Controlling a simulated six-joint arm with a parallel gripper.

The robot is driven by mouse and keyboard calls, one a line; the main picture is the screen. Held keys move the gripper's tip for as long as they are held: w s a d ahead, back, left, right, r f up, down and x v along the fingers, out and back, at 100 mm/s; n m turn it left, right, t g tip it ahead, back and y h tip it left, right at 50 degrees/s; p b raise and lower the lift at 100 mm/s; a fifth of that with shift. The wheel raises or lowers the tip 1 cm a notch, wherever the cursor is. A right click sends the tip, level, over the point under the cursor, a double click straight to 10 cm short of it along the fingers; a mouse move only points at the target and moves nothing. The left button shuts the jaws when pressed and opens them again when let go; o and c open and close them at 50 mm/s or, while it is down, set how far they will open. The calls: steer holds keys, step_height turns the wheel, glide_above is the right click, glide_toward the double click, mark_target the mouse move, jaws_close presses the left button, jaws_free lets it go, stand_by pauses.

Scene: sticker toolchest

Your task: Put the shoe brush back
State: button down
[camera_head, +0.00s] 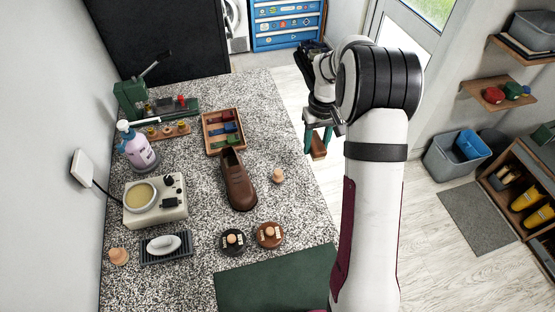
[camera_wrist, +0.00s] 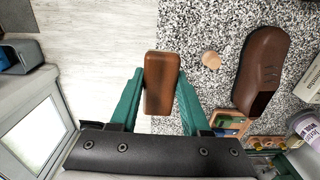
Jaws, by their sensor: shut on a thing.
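My gripper (camera_head: 317,142) is shut on the shoe brush, a brown wooden block (camera_head: 319,151), just off the right edge of the speckled counter. In the wrist view the brush (camera_wrist: 161,84) sits between the green fingers, its long side pointing away from the palm. It is held in the air, over the counter's edge and the pale floor in that view. Its bristles are not clearly seen. The blue tool chest (camera_head: 288,24) stands at the back, with several drawers bearing stickers. Its drawers look shut.
A brown shoe (camera_head: 237,184), a wooden tray (camera_head: 222,117) of coloured items, a wooden knob (camera_head: 278,176) and two round tins (camera_head: 270,235) are on the counter. Wall shelves (camera_head: 495,95), a grey bin (camera_head: 455,158) and a shoe rack (camera_head: 520,190) stand right.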

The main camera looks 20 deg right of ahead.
glide_above(278, 164)
step_height(278, 164, down, 6)
steer(key=shift+f, duration=2.1)
steer(key=shift+c, duration=1.8)
jaws_free()
steer(key=shift+f, duration=0.1)
